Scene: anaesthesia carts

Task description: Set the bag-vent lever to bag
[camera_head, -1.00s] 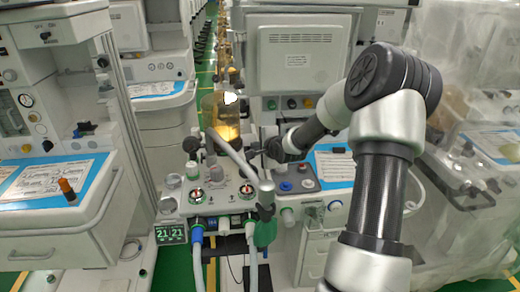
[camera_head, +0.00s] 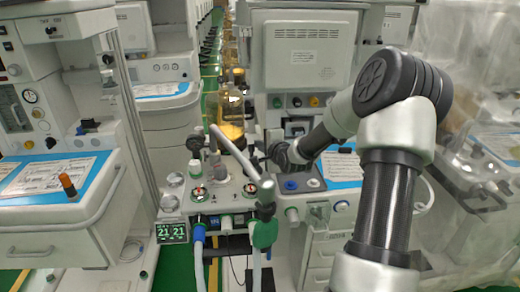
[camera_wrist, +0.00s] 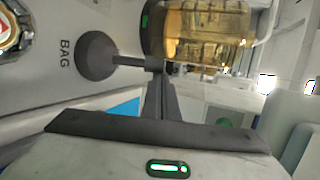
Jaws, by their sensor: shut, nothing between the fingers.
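The bag-vent lever (camera_wrist: 97,55) is dark grey in the wrist view. Its round part lies beside the printed word BAG (camera_wrist: 65,53), and a thin bar runs from it to the right, away from the word. My gripper (camera_wrist: 156,78) is shut and empty. Its fingertips overlap the end of this bar; I cannot tell whether they touch. In the head view my gripper (camera_head: 264,152) is small and dark above the back of the breathing-circuit panel (camera_head: 222,200). The lever cannot be made out clearly there.
An amber canister (camera_head: 231,112) stands just behind my gripper, and it also shows in the wrist view (camera_wrist: 205,35). A pale slanted tube (camera_head: 232,151) and gauges (camera_head: 249,189) crowd the panel. A drawer cart (camera_head: 60,220) stands on the left.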

